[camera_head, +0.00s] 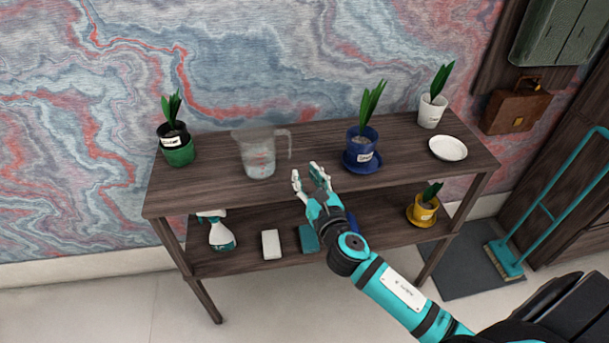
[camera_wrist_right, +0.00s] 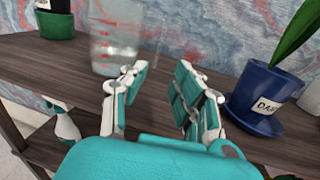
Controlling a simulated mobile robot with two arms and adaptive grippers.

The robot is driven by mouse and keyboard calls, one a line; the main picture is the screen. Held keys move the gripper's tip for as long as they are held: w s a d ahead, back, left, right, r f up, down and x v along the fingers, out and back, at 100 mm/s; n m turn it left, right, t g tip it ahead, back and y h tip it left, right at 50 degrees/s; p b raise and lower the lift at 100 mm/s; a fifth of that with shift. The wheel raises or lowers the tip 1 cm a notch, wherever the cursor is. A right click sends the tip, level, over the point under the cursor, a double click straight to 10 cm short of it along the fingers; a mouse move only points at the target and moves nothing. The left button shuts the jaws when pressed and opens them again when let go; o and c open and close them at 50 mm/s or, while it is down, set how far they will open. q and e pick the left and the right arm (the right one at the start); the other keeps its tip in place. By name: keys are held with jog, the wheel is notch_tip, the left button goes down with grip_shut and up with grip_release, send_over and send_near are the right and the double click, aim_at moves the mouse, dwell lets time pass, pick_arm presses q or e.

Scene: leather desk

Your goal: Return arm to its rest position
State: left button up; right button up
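My right gripper (camera_head: 311,180) comes in from the lower right and is held at the front edge of the wooden table (camera_head: 310,139), between the measuring jug and the blue pot. In the right wrist view its fingers (camera_wrist_right: 165,90) are spread apart with nothing between them. The clear jug (camera_head: 258,155) with red markings stands upright to its left and shows beyond the left finger (camera_wrist_right: 115,40). The blue pot (camera_head: 362,142) with a plant and label stands on a blue saucer to its right. My left gripper is not in view.
A green and black pot (camera_head: 177,148), a white pot (camera_head: 432,110) and a white saucer (camera_head: 448,148) are on the top. The lower shelf holds a spray bottle (camera_head: 221,235), a white block (camera_head: 271,244), a teal block (camera_head: 308,238) and a yellow pot (camera_head: 424,211).

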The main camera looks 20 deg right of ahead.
jog(key=s+d+f+m+g+h, duration=0.1)
jog(key=s+f+m+g, duration=0.4)
jog(key=m, duration=0.5)
jog(key=s+d+f+m+g+h, duration=0.15)
jog(key=s+f+m, duration=0.25)
jog(key=s+m, duration=0.5)
jog(key=s+a+f+m+g+y, duration=0.2)
jog(key=s+a+m+g, duration=0.15)
jog(key=s+m, duration=0.4)
jog(key=s+a+f+m+g+y, duration=0.2)
jog(key=s+a+m+g, duration=0.15)
jog(key=s+m, duration=0.35)
notch_tip(320, 180, down, 23)
jog(key=s+n+g+p, duration=0.1)
jog(key=s+g+p, duration=0.1)
pick_arm(q)
jog(key=r, duration=0.1)
jog(key=s+r+p, duration=0.1)
jog(key=r, duration=0.1)
jog(key=shift+s+a+r, duration=0.15)
jog(key=shift+s+a, duration=0.05)
pick_arm(e)
jog(key=s+d+f+g, duration=0.1)
jog(key=s+d+f, duration=0.2)
jog(key=s+f, duration=1.2)
jog(key=shift+s+f, duration=0.25)
jog(key=shift+s, duration=0.85)
